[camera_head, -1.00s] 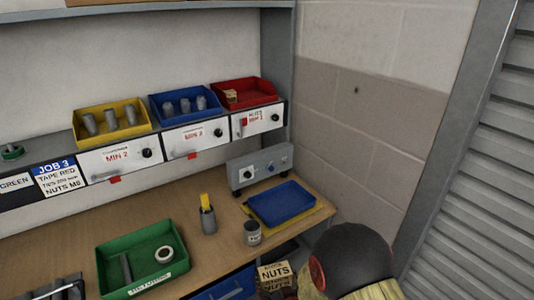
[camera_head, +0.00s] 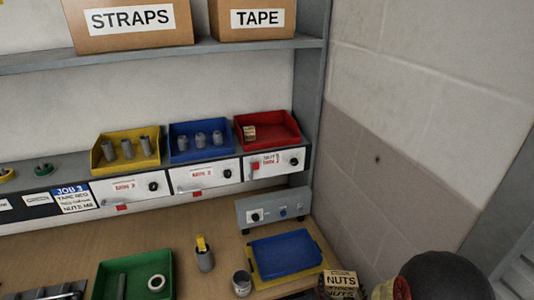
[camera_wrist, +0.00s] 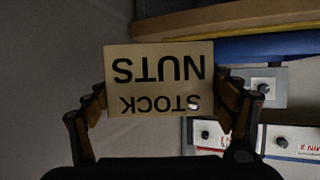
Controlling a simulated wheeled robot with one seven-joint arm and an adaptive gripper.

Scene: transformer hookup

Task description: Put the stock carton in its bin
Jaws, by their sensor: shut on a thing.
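The stock carton (camera_head: 340,280) is a small tan box labelled NUTS, low at the right in the head view. In the wrist view the carton (camera_wrist: 160,78) shows its STOCK NUTS label upside down. My gripper (camera_wrist: 160,95) is shut on the carton, one finger at each side. The red bin (camera_head: 267,130) stands on the shelf above a drawer front whose label appears to read NUTS. One small tan box (camera_head: 249,132) sits in its left part. The held carton is apart from the bin, lower and to its right.
A blue bin (camera_head: 201,153) and a yellow bin (camera_head: 126,162), each holding grey cylinders, stand left of the red bin. A blue tray (camera_head: 286,254), a grey can (camera_head: 242,283) and a green tray (camera_head: 160,264) are on the bench. A wall (camera_head: 400,130) closes the right side.

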